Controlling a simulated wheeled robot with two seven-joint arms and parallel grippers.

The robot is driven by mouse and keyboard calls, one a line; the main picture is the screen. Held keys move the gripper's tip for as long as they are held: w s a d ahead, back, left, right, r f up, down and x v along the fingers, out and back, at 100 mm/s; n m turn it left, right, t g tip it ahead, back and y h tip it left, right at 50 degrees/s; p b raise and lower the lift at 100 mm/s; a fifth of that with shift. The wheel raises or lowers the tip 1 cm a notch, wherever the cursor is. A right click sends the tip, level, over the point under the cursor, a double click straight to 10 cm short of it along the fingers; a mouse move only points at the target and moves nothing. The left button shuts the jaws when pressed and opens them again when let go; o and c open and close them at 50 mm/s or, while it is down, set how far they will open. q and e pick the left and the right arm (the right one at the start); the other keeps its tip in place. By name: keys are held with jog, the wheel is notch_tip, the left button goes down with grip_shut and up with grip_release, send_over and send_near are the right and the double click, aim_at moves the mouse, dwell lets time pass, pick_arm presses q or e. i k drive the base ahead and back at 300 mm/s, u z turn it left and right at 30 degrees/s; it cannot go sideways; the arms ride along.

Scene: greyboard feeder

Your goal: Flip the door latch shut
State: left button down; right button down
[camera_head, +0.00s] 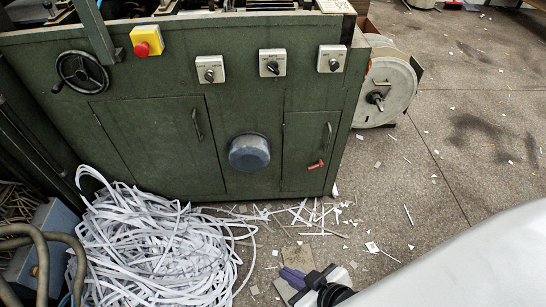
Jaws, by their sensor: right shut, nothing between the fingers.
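The door latch (316,165) is a small red piece low on the narrow right-hand door (303,140) of the green cabinet. It lies nearly level, tilted slightly; whether it is engaged is too small to tell. The narrow door looks flush with the cabinet front and has a dark handle (327,136). My right gripper (289,274) is at the bottom of the head view, below the latch and well apart from it. Its purplish fingers are shut and empty. My left gripper is not in view.
A pile of white paper strips (150,250) covers the floor at left, with scraps along the cabinet base. A round grey bowl-like knob (249,152) juts out left of the narrow door. A reel (388,90) stands at the right side. Floor at right (470,140) is mostly clear.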

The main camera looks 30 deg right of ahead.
aim_at(320, 165)
jog(key=u, duration=0.1)
jog(key=i, duration=0.9)
jog(key=z, duration=0.95)
jog(key=i, duration=0.6)
jog(key=z, duration=0.55)
